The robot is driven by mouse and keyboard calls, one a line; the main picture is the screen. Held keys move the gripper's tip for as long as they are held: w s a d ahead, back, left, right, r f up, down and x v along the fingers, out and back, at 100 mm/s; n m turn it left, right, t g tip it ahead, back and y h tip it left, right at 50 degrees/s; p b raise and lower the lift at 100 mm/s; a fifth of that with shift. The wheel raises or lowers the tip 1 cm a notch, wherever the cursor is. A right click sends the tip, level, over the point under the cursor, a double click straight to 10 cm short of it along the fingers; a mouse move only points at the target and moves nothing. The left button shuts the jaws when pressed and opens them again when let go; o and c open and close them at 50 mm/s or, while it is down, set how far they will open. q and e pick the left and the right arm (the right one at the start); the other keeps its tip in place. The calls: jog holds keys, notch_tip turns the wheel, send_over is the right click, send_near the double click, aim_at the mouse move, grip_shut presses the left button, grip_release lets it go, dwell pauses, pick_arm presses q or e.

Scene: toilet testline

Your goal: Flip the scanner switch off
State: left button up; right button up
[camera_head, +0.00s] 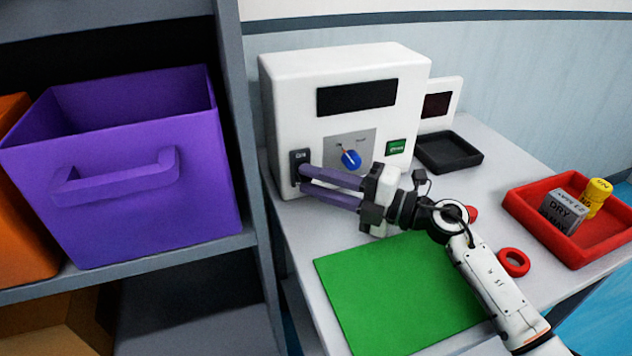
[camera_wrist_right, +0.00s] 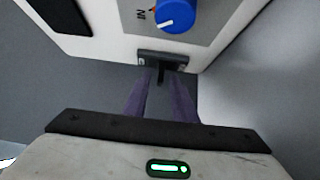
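The scanner (camera_head: 288,95) is a white box with a black screen and a blue knob (camera_head: 351,160), standing at the back left of the table. Its switch (camera_head: 299,156) is a dark plate low on the left of the front face. In the right wrist view the switch plate (camera_wrist_right: 163,56) has a small dark lever pointing out toward my gripper. My right gripper (camera_head: 303,179) reaches the switch from the right. Its two purple fingers are apart, with the lever between their tips (camera_wrist_right: 163,84); contact is unclear. The fingers partly hide the switch in the head view. My left gripper is out of view.
A green mat (camera_head: 390,295) lies in front of the scanner. A black tray (camera_head: 450,167) sits to its right. A red tray (camera_head: 530,222) holds a grey box and a yellow bottle. A red ring (camera_head: 514,262) lies nearby. A shelf with a purple bin (camera_head: 140,210) stands left.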

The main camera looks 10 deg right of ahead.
jog(key=v, duration=1)
jog(key=shift+s+d, duration=0.15)
